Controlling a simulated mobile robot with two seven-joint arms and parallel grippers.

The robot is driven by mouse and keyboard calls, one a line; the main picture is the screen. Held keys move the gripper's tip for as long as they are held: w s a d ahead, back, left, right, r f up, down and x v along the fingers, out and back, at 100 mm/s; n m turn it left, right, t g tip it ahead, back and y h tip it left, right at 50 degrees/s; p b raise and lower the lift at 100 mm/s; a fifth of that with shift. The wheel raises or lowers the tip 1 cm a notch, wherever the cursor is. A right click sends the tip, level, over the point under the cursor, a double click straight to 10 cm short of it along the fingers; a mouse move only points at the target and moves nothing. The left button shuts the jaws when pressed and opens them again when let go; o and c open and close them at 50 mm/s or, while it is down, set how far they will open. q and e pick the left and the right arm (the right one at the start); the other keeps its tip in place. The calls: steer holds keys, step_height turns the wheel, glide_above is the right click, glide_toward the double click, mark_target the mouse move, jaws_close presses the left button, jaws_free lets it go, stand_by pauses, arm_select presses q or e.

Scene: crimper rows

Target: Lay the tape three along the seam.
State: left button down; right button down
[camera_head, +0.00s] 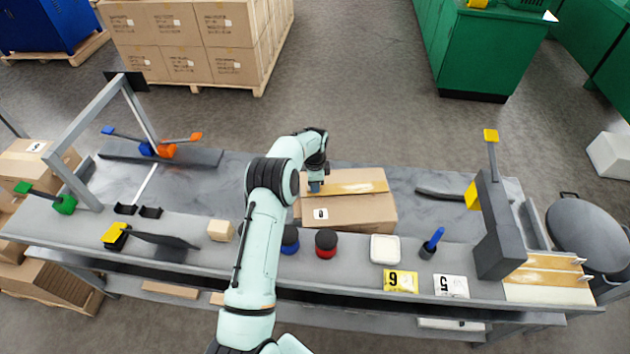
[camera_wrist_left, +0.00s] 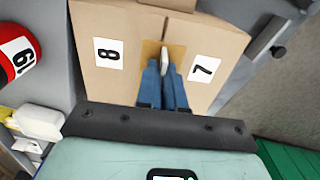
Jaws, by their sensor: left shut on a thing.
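A closed cardboard box (camera_head: 345,210) stands on the grey bench; the wrist view shows it (camera_wrist_left: 115,20) with labels 8 and 7 either side of its seam (camera_wrist_left: 196,5). An amber tape strip (camera_head: 360,187) lies across the box top, from my gripper to the right edge. My left gripper (camera_head: 315,187) is over the box's left end. In the wrist view its blue fingers (camera_wrist_left: 164,75) are shut on the tape's white tab (camera_wrist_left: 164,58), with amber tape (camera_wrist_left: 178,55) around it. Whether the tape touches the box throughout is unclear. My right gripper is out of view.
More amber strips with white tabs lie on a board (camera_head: 545,290) at the bench's right end, beside a dark grey post (camera_head: 497,240). Blue (camera_head: 290,240) and red-black (camera_head: 326,243) round items and a white dish (camera_head: 384,249) stand in front of the box.

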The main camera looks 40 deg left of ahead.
arm_select(q)
steer(key=shift+f, duration=1.8)
steer(key=c, duration=1.2)
jaws_free()
steer(key=shift+o, duration=0.2)
step_height(320, 180, up, 13)
steer(key=shift+r, duration=0.2)
steer(key=shift+f, duration=0.1)
